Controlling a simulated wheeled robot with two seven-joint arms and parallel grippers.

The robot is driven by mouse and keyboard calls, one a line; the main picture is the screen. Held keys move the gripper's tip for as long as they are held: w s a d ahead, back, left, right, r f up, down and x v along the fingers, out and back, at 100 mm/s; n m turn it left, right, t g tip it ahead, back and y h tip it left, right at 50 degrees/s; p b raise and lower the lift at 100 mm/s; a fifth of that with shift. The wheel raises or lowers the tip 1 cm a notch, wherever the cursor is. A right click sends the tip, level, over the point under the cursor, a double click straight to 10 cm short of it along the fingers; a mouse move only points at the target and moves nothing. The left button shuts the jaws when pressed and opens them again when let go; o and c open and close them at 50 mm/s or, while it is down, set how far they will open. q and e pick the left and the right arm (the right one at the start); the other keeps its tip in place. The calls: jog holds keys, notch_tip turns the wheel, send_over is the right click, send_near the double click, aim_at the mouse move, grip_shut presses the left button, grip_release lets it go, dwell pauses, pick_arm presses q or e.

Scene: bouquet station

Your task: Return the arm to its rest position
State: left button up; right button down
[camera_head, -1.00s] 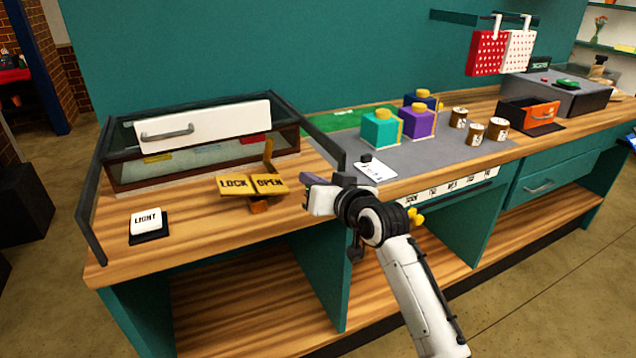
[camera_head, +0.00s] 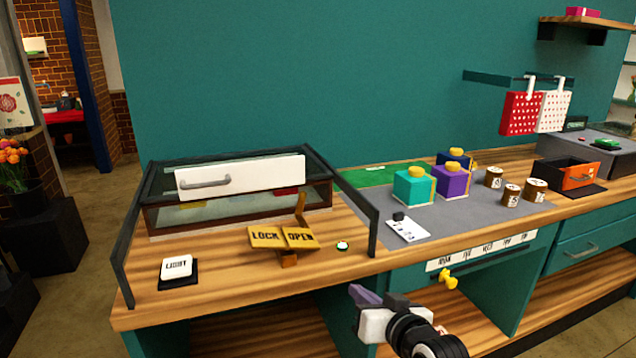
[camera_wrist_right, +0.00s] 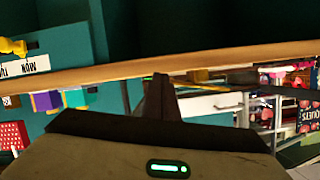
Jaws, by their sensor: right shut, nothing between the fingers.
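My right gripper (camera_head: 366,296) is in the lower middle of the head view, just in front of the counter's front edge and below its top. It is shut and empty. In the right wrist view its closed dark fingers (camera_wrist_right: 160,98) point toward the counter edge (camera_wrist_right: 200,68), which runs across that picture. My right arm comes in from the bottom of the head view. My left arm and gripper are in neither view.
The wooden counter (camera_head: 215,300) holds a glass case (camera_head: 240,205), a LOCK/OPEN lever sign (camera_head: 283,238), a LIGHT button (camera_head: 177,267), several gift boxes (camera_head: 414,187) and tins. A yellow knob (camera_head: 448,281) sticks out at the counter front. Open shelves lie below.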

jog(key=s+d+f+g+h, duration=0.1)
jog(key=s+d+f, duration=0.1)
jog(key=s+f, duration=0.55)
jog(key=s+d+f+g, duration=0.1)
jog(key=s+d+f, duration=0.1)
jog(key=s+f, duration=0.55)
jog(key=s+d+f+g, duration=0.1)
jog(key=s+f, duration=0.4)
jog(key=s, duration=0.4)
jog(key=s+d+f+n+g+h, duration=0.1)
jog(key=s+f, duration=0.5)
jog(key=s, duration=0.3)
jog(key=shift+s+g, duration=0.3)
jog(key=shift+g, duration=0.1)
